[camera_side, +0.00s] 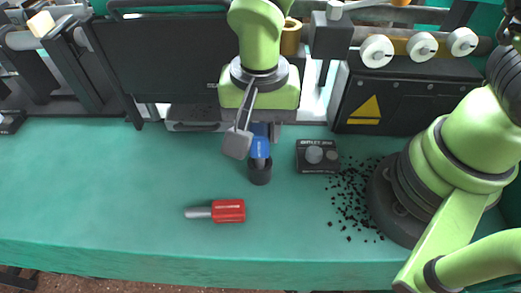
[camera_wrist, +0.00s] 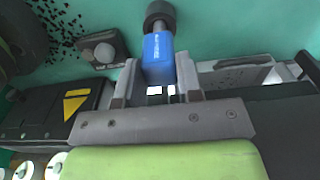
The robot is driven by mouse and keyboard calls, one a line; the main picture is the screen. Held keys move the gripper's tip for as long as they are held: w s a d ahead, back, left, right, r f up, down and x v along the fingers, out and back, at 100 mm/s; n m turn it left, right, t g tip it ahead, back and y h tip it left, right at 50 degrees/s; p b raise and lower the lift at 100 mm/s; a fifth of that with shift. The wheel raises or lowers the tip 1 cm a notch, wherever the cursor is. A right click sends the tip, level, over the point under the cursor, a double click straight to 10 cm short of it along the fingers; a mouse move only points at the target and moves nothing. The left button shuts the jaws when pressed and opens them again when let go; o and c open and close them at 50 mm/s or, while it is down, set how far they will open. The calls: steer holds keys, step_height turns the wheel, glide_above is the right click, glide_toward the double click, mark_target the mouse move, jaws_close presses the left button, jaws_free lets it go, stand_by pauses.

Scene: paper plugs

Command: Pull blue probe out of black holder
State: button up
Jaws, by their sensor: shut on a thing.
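The blue probe (camera_side: 260,147) stands upright at the middle of the green table, with white lettering on its blue body. Its grey lower part goes down into the small black holder (camera_side: 260,175), which stands on the table. In the wrist view the blue probe (camera_wrist: 158,52) lies between the grey fingers of my gripper (camera_wrist: 157,72), and the black holder (camera_wrist: 160,12) is beyond it at the top. My gripper (camera_side: 257,138) is shut on the blue body from above. The probe's tip inside the holder is hidden.
A red-handled probe (camera_side: 228,211) lies in front on the table. Dark machinery (camera_side: 405,95) lines the back. The left side of the table is clear.

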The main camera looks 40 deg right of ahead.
steer(key=shift+r, duration=1.45)
steer(key=shift+r, duration=0.1)
steer(key=shift+r, duration=1.4)
